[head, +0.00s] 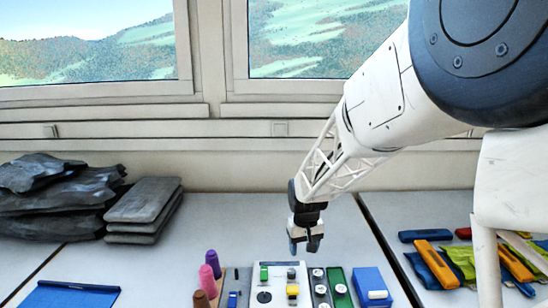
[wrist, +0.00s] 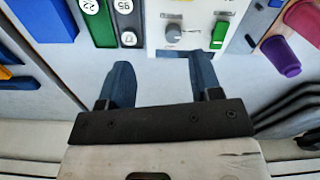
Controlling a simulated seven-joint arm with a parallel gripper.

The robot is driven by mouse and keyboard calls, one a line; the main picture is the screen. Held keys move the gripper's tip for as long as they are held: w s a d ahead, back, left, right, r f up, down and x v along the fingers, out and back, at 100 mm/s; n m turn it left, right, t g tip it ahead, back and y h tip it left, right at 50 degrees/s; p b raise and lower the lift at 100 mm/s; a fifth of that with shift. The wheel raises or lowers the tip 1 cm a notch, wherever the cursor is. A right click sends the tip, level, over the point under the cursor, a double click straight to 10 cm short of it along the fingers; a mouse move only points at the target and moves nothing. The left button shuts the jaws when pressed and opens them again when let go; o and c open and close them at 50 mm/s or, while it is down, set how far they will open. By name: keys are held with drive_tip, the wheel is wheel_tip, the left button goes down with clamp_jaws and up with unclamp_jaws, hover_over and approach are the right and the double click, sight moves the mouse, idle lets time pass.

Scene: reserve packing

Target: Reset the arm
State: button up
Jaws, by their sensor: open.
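My gripper (head: 305,245) hangs fingers-down above the grey table (head: 240,222), behind a white panel (head: 266,301) with small coloured parts. In the wrist view my gripper (wrist: 162,75) shows two blue fingers set well apart, with nothing between them. The panel edge, a grey knob (wrist: 173,33) and a green piece (wrist: 219,34) lie beyond the fingertips in that view.
Right of the panel are a green tray (head: 338,287) and a blue box (head: 371,285). Purple, pink and brown pegs (head: 211,258) stand left. Dark slabs (head: 145,205) are stacked far left. Coloured pouches (head: 437,265) lie right. The table behind the panel is clear.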

drive_tip(key=s+d+r+m, duration=0.1)
drive_tip(key=s+d+r, duration=0.2)
drive_tip(key=s, duration=0.9)
drive_tip(key=s+d+r+m+t, duration=0.1)
drive_tip(key=s+d+r, duration=0.2)
drive_tip(key=s, duration=0.9)
drive_tip(key=s+d+r+t, duration=0.1)
drive_tip(key=s+d+r, duration=0.2)
drive_tip(key=s+r, duration=0.4)
drive_tip(key=shift+s+d+r+m, duration=0.3)
drive_tip(key=shift+s+r+m, duration=0.1)
drive_tip(key=shift+s, duration=2.05)
